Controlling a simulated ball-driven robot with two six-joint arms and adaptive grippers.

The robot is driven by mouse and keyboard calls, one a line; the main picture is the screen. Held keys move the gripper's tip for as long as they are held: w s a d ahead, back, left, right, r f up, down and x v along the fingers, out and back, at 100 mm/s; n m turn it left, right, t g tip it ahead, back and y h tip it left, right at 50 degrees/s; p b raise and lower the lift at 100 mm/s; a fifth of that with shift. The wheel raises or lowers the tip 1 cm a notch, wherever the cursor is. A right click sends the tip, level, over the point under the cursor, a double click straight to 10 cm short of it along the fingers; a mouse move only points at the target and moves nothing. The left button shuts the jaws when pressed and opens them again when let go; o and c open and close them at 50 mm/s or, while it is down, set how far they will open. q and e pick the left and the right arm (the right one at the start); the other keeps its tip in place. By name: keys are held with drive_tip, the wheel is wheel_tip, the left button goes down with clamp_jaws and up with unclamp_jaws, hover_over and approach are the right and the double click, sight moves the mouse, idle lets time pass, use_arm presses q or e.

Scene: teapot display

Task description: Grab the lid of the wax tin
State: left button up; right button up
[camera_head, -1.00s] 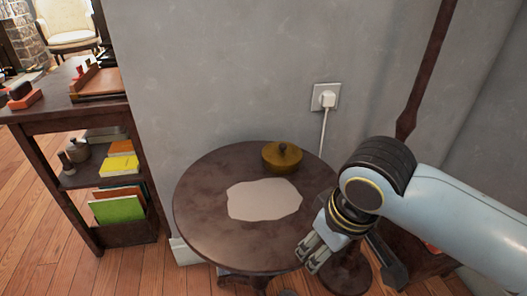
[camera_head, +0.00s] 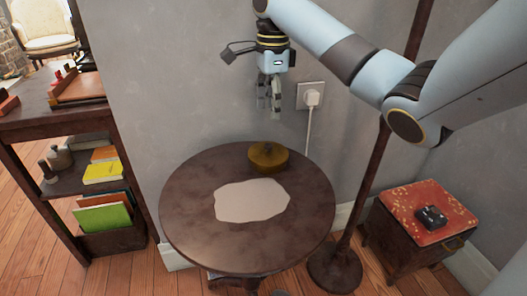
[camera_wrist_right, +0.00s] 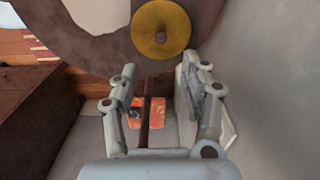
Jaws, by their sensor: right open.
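The wax tin (camera_head: 267,158) is a round brass-coloured tin with its lid on, standing near the back edge of the round dark table (camera_head: 190,222). A small dark knob shows on top of the lid (camera_head: 267,150). My right gripper (camera_head: 270,108) points down above the tin and apart from it, empty. In the right wrist view its two fingers (camera_wrist_right: 156,88) are spread open, and the tin (camera_wrist_right: 161,28) lies beyond them at the top of the picture. My left gripper is not in view.
A pale irregular mat (camera_head: 250,200) lies mid-table. A wall socket with a white plug (camera_head: 312,98) is right of my gripper. A dark pole (camera_head: 372,170) stands right of the table, by a red-topped box (camera_head: 428,205). A shelf desk (camera_head: 60,122) is at left.

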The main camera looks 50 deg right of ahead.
sight(268, 145)
wheel_tip(268, 145, down, 10)
drive_tip(key=b, duration=0.5)
drive_tip(key=shift+w, duration=0.1)
drive_tip(key=shift+f, duration=0.3)
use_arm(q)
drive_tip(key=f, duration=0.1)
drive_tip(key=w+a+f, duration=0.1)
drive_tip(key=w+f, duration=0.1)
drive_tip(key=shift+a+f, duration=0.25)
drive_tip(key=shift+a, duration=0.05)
use_arm(e)
drive_tip(key=shift+r, duration=0.1)
clamp_jaws()
